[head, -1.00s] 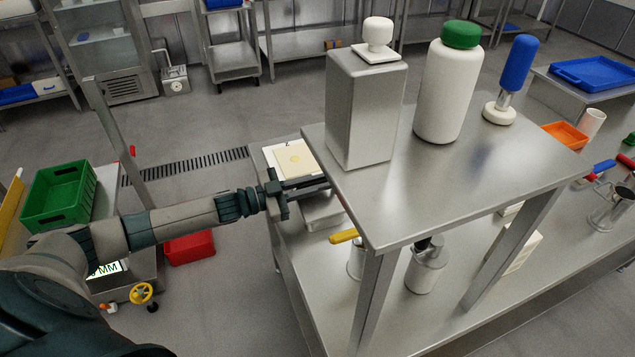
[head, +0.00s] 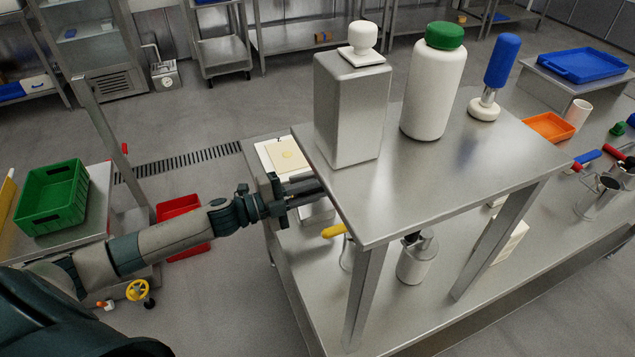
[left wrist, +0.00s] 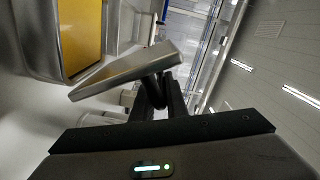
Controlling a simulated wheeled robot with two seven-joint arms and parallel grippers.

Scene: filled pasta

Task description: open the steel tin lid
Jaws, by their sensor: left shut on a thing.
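The steel tin (left wrist: 110,30) shows at the upper left of the left wrist view, with a flat yellow surface inside its rim. Its steel lid (left wrist: 115,72) is tilted, with its edge toward the camera and an open gap to the yellow surface. My left gripper (left wrist: 155,92) is shut on the lid's side; the exact contact is hard to see. In the head view my left gripper (head: 312,190) reaches under the left edge of the raised steel shelf, above the tin's pale side (head: 318,212). The shelf hides much of the tin and lid. My right gripper is not in view.
The raised shelf (head: 430,185) overhangs my left gripper. On it stand a square steel canister (head: 350,110), a white bottle (head: 432,95) and a blue-handled tool (head: 500,60). A yellow handle (head: 334,231) and a steel jug (head: 415,262) are below. A white board (head: 275,155) lies behind.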

